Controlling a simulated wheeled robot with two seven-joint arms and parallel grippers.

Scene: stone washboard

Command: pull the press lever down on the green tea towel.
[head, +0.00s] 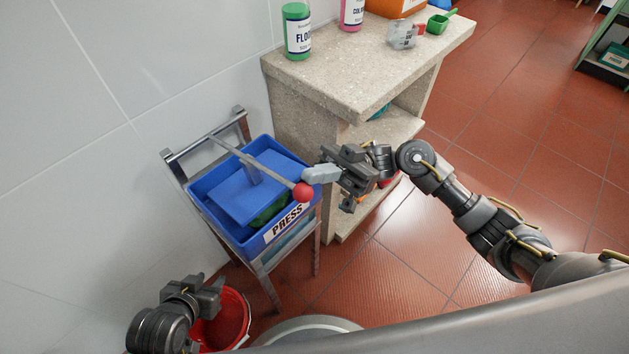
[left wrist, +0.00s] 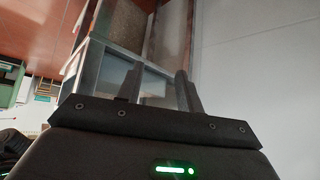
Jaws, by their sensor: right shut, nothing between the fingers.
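The press is a blue tray (head: 201,201) marked PRESS on a metal stand. A blue plate (head: 240,205) in it lies over the green tea towel (head: 268,212), of which only a part shows. The metal press lever (head: 250,161) slants from the stand's back to a red knob (head: 303,193) at the front edge. My right gripper (head: 308,175) is shut and empty, its pale fingertips just above the knob; I cannot tell whether they touch it. My left gripper (head: 220,288) is low, over the red bucket; its fingers show apart in the left wrist view (left wrist: 160,85).
A stone counter (head: 340,75) stands behind and right of the press, holding a green bottle (head: 297,30), a pink bottle (head: 352,12), a clear cup (head: 403,34) and a green scoop (head: 441,21). A red bucket (head: 232,325) stands front left. The tiled wall is at left; open floor lies right.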

